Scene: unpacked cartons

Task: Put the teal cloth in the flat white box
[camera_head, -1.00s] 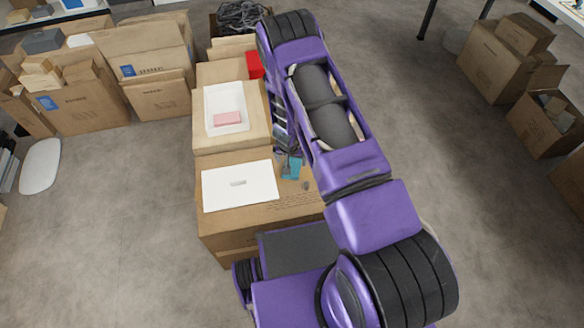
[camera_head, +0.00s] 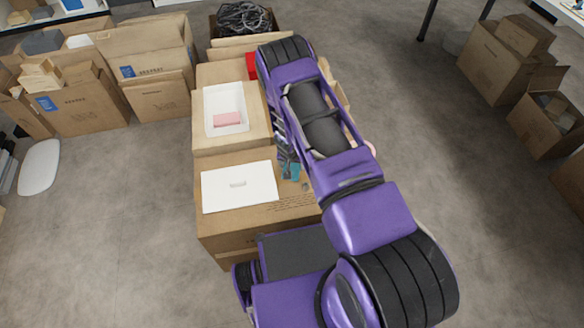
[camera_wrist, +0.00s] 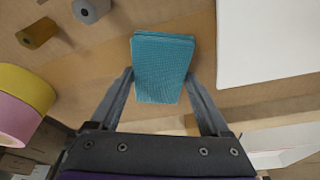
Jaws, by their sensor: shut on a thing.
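The teal cloth (camera_wrist: 163,65) is a folded, ribbed rectangle between the two fingers of my gripper (camera_wrist: 160,78) in the wrist view. My gripper is shut on it. Whether the cloth is clear of the carton top cannot be told. In the head view the cloth (camera_head: 291,172) is mostly hidden behind my gripper and arm. A shallow open white box (camera_head: 211,104) with a pink block in it stands behind. A flat white rectangle (camera_head: 240,195) with a small grey mark lies left of the cloth; whether it is a box or a lid is unclear.
The front carton (camera_head: 255,230) bears the white rectangle. In the wrist view, a grey roll (camera_wrist: 90,9), a brown roll (camera_wrist: 38,33) and a pink and yellow roll (camera_wrist: 20,105) lie to the left.

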